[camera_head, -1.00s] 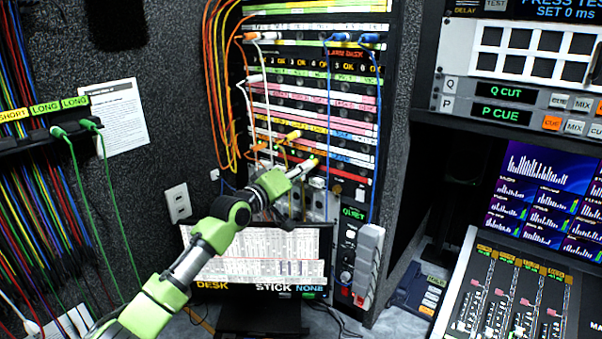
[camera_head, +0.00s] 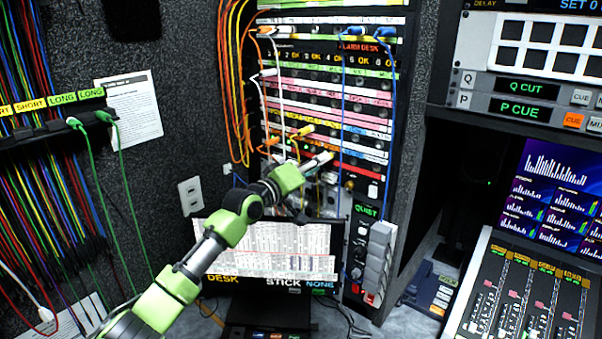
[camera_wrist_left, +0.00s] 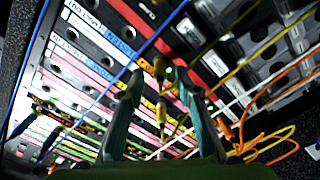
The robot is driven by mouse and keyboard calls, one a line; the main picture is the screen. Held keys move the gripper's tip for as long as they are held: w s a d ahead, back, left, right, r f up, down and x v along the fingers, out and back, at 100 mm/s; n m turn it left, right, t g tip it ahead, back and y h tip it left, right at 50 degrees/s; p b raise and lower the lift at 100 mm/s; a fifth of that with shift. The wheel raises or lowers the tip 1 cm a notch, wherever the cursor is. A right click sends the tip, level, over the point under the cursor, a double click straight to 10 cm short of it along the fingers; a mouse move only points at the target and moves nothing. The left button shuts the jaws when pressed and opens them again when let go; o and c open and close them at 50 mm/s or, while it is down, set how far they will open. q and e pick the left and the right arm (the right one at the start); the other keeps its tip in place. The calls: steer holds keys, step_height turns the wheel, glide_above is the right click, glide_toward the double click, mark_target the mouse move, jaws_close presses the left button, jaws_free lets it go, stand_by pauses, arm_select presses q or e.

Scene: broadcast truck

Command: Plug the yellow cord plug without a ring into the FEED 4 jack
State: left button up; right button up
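My left gripper (camera_head: 322,160) is at the lower part of the jack rack (camera_head: 375,140). In the left wrist view its two fingers (camera_wrist_left: 158,80) are apart, with a gap between them. One yellow plug (camera_wrist_left: 160,68) shows between the fingertips, apparently touching neither finger. A second yellow plug (camera_wrist_left: 161,112) shows lower in that view, on a row with pale labels. In the head view a yellow plug (camera_head: 306,130) sits just above the gripper. I cannot tell which plug has a ring. The FEED 4 label is not readable. My right gripper is not seen.
Orange cords (camera_head: 235,80) hang at the rack's left side and blue cords (camera_head: 390,100) at its right. White and orange cords cross close to the fingers in the wrist view (camera_wrist_left: 235,110). A screen (camera_head: 265,248) stands below the gripper.

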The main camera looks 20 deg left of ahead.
arm_select(q)
steer(key=v, duration=1.1)
steer(key=shift+s+d+r, duration=0.1)
